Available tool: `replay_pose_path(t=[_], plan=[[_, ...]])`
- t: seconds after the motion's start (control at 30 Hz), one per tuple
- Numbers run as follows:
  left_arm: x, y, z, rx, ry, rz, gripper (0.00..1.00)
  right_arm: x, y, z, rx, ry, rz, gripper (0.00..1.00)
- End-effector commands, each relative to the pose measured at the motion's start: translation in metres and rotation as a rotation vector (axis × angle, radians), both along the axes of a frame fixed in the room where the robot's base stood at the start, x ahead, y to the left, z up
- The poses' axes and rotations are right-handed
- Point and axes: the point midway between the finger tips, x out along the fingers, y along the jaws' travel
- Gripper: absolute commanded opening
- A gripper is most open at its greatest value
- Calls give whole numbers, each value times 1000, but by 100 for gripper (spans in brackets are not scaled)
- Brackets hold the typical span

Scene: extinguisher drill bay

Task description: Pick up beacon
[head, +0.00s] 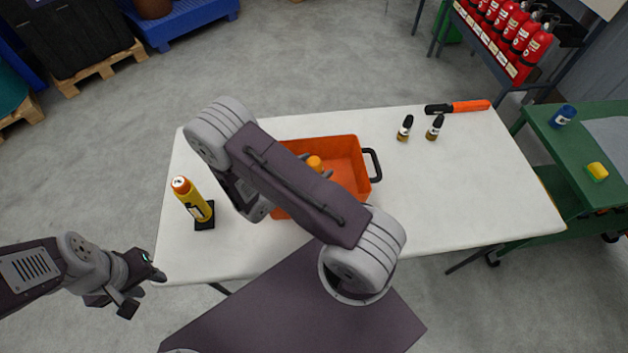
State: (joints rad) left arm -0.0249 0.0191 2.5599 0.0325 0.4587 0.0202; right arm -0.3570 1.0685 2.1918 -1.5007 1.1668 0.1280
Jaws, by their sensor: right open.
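A small orange rounded top (315,162) shows inside the orange crate (345,150); it may be the beacon, but my arm hides most of it. A yellow cylinder with an orange end and a black square base (195,202) stands on the left of the white table; I cannot tell whether it is the beacon instead. My left gripper (143,287) is open and empty, just off the table's near left corner, below the yellow cylinder.
The white table (460,190) is clear on its right side. Two small dark-topped bottles (405,128) (435,128) and an orange-and-black tool (458,107) lie at the back. A green cart (570,160) stands at the right, red extinguishers (520,30) behind.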

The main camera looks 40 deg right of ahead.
Motion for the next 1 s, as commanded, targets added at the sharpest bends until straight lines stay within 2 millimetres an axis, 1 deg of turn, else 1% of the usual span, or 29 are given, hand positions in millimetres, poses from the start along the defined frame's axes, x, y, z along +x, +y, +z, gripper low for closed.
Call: replay_pose_path(t=[0.1,0.13,0.17,0.2,0.27,0.3,0.37,0.4,0.67,0.77,0.87,1.0], plan=[[0,0,0,0,0,0,38,0,0,0,0,0,1,73],[0,0,0,0,0,0,38,0,0,0,0,0,1,67],[0,0,0,0,0,0,38,0,0,0,0,0,0,59],[0,0,0,0,0,0,38,0,0,0,0,0,0,48],[0,0,0,0,0,0,38,0,0,0,0,0,0,31],[0,0,0,0,0,0,38,0,0,0,0,0,0,20],[0,0,0,0,0,0,38,0,1,0,0,0,0,3],[0,0,0,0,0,0,38,0,1,0,0,0,0,0],[0,0,0,0,0,0,38,0,0,1,-1,-1,0,0],[0,0,1,0,0,0,38,1,1,6,1,-2,0,0],[0,0,3,0,0,0,38,1,1,21,0,-5,-1,0],[0,0,7,0,0,0,38,1,1,55,1,-8,-1,0]])
